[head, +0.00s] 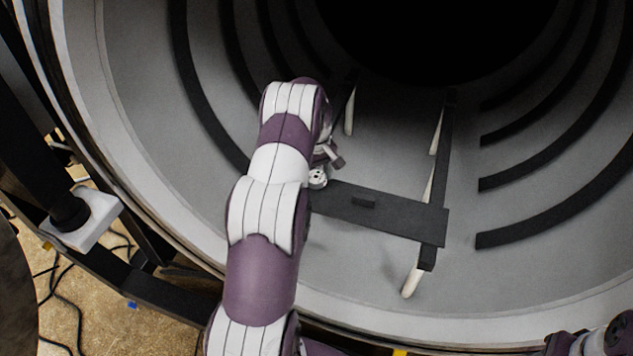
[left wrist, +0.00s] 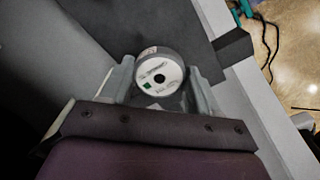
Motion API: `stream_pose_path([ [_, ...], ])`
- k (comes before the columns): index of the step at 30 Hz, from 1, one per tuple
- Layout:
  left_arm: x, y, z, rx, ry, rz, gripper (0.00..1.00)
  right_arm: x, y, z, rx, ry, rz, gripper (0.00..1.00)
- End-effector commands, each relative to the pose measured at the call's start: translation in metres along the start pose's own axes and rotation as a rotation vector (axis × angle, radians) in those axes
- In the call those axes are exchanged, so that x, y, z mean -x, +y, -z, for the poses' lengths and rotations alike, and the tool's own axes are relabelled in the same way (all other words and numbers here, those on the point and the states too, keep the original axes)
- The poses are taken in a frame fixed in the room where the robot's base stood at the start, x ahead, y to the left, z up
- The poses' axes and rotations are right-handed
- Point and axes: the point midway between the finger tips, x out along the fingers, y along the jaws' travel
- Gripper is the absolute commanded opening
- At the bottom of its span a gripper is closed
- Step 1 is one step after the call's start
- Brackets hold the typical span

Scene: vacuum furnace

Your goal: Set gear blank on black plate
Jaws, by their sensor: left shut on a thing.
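The gear blank (left wrist: 160,74) is a round grey disc with a white label and a dark centre hole. My left gripper (left wrist: 163,88) is shut on it, one finger at each side. In the head view the gear blank (head: 318,178) shows small beside my left arm, at the left end of the black plate (head: 405,216). The black plate is a flat dark strip lying across a rack inside the furnace. Its left end is hidden by my arm. I cannot tell whether the blank touches the plate.
The round furnace chamber (head: 340,290) surrounds the rack, with curved dark bars (head: 545,215) along its walls. A pale rack leg (head: 411,281) stands at the front right. The front rim (head: 330,325) runs below.

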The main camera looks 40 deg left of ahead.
Motion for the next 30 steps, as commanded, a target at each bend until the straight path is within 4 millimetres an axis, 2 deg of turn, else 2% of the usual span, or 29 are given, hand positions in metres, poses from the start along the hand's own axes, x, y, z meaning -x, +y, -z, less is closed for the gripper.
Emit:
stream_pose_path([
  [3, -0.018, -0.001, -0.001, -0.001, -0.005, 0.003, 0.14, 0.017, 0.0, 0.002, 0.0, 0.0, 0.0, 0.43],
  [6, -0.032, -0.001, -0.001, -0.001, -0.003, 0.002, 0.14, 0.02, 0.0, 0.003, 0.0, 0.0, 0.0, 0.43],
  [17, -0.042, 0.0, -0.001, -0.001, -0.001, 0.001, 0.14, 0.013, 0.0, 0.002, 0.0, 0.0, 0.0, 0.43],
  [18, -0.041, -0.001, -0.001, -0.001, -0.002, 0.002, 0.71, 0.014, 0.0, 0.002, 0.0, 0.0, 0.0, 0.43],
  [20, -0.04, -0.001, -0.001, -0.001, -0.002, 0.002, 0.86, 0.015, 0.0, 0.002, 0.0, 0.0, 0.0, 0.43],
  [27, -0.04, -0.001, -0.001, -0.001, -0.003, 0.002, 0.86, 0.015, 0.0, 0.002, 0.0, 0.0, 0.0, 0.43],
  [30, -0.034, 0.0, -0.001, -0.001, -0.002, 0.001, 0.86, 0.021, 0.0, 0.003, 0.0, 0.0, 0.0, 0.43],
])
